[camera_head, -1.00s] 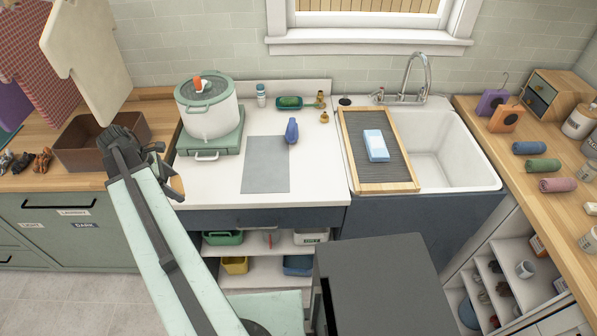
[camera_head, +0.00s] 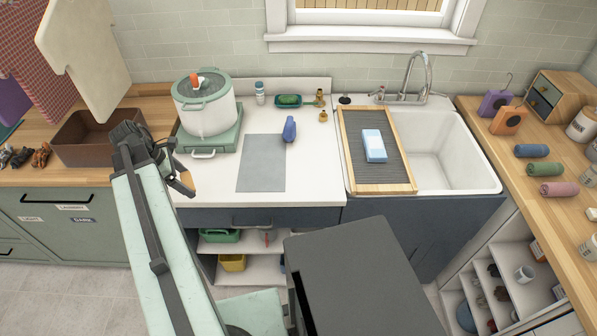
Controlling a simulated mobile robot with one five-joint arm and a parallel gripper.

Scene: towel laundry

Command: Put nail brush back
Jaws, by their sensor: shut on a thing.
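My gripper (camera_head: 180,174) is at the left of the head view, in front of the counter's left end, near the wooden top and the brown bin. It is shut on a small tan-brown thing (camera_head: 184,187), of which only a sliver shows; it may be the nail brush, but its shape is mostly hidden by the jaws. I cannot make out a nail brush for certain anywhere else.
A lidded white pot (camera_head: 206,117) stands on a green base behind my gripper. A washboard (camera_head: 400,168) bears a blue-and-white block (camera_head: 374,146). A brown bin (camera_head: 88,151) stands left.

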